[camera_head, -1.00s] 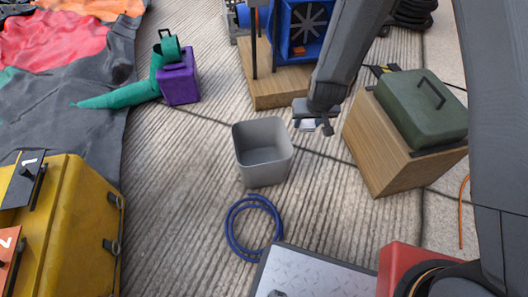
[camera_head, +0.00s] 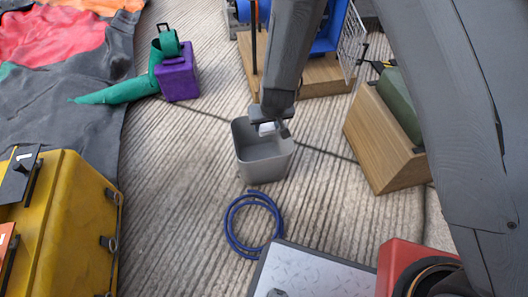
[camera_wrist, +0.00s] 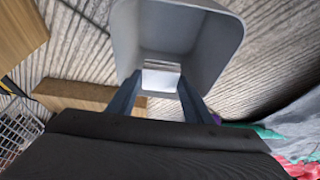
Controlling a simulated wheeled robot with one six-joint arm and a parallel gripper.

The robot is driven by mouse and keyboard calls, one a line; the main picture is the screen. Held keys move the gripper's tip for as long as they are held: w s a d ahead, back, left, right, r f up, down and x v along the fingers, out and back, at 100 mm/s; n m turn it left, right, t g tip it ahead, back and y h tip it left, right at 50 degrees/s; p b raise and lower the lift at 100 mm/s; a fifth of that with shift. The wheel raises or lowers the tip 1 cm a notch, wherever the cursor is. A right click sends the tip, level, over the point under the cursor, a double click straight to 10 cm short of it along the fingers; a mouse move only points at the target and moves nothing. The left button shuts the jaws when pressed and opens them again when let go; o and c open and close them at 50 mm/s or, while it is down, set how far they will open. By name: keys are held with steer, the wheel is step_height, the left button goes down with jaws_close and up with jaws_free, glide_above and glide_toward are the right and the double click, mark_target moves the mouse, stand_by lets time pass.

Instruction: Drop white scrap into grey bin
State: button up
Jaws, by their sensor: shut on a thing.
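The grey bin (camera_head: 262,168) stands open on the ribbed floor in the middle of the head view. It also fills the upper middle of the wrist view (camera_wrist: 215,45). My gripper (camera_head: 270,126) is over the bin's far rim and opening in the head view. It is shut on the white scrap (camera_head: 266,128), a small pale piece. In the wrist view the scrap (camera_wrist: 161,78) shows between my two dark fingers, in front of the bin's opening. The exact height of the scrap above the bin is hard to tell.
A blue hose coil (camera_head: 253,226) lies just in front of the bin. A wooden box (camera_head: 384,150) with a green case stands at the right, a yellow case (camera_head: 70,225) at the left. A purple box (camera_head: 177,78) stands behind left. Floor left of the bin is clear.

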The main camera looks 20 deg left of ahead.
mark_target(267, 129)
steer(key=shift+f+b, duration=1.45)
steer(key=shift+f, duration=0.05)
steer(key=o, duration=1.1)
steer(key=shift+r, duration=0.15)
steer(key=p+v, duration=0.4)
steer(key=v, duration=0.3)
steer(key=shift+r, duration=0.25)
steer(key=shift+s+d, duration=0.1)
